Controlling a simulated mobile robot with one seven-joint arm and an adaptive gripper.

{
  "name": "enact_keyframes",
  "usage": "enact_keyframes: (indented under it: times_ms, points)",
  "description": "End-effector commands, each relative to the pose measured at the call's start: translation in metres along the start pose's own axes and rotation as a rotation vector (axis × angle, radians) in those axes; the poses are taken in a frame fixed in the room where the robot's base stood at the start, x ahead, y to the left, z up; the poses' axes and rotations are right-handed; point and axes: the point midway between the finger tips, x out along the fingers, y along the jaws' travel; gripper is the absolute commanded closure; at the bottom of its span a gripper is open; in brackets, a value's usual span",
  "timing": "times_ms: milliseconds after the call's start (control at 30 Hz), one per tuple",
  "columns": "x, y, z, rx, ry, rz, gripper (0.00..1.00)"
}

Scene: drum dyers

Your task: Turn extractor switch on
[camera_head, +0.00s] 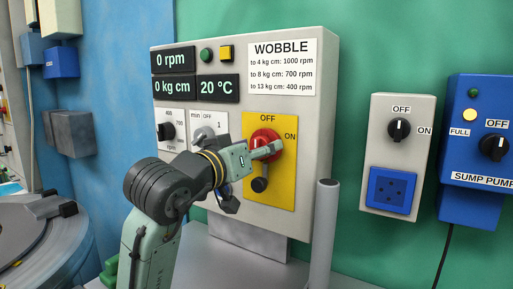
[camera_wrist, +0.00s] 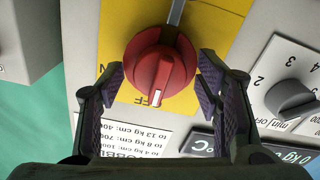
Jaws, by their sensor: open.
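No label reading "extractor" is legible. A red rotary switch (camera_head: 264,139) sits on a yellow plate (camera_head: 284,188) marked OFF and ON, on the large grey panel. In the wrist view the red switch (camera_wrist: 158,68) shows upside down, its white mark pointing at OFF. My gripper (camera_head: 262,152) is at this switch, and in the wrist view my gripper (camera_wrist: 160,80) is open with one finger on each side of the knob. I cannot tell whether the fingers touch it. A second OFF/ON switch, a black knob (camera_head: 399,130), is on a smaller grey box (camera_head: 375,150) to the right.
The large panel (camera_head: 322,130) also carries readouts, small knobs and a WOBBLE sign (camera_head: 282,67). A grey upright post (camera_head: 324,230) stands in front of its lower right. A blue sump pump box (camera_head: 480,95) is at the far right. A round drum (camera_head: 40,240) is at lower left.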

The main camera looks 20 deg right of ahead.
Motion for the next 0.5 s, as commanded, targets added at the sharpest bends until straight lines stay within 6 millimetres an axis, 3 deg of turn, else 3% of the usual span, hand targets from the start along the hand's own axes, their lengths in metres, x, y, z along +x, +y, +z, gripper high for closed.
enact_keyframes:
  times_ms: [100,500]
  points:
    - [-0.0002,0.0000,0.0002,0.000,0.000,0.000,0.41]
    - [-0.0005,0.0001,0.0000,0.000,0.000,0.000,0.68]
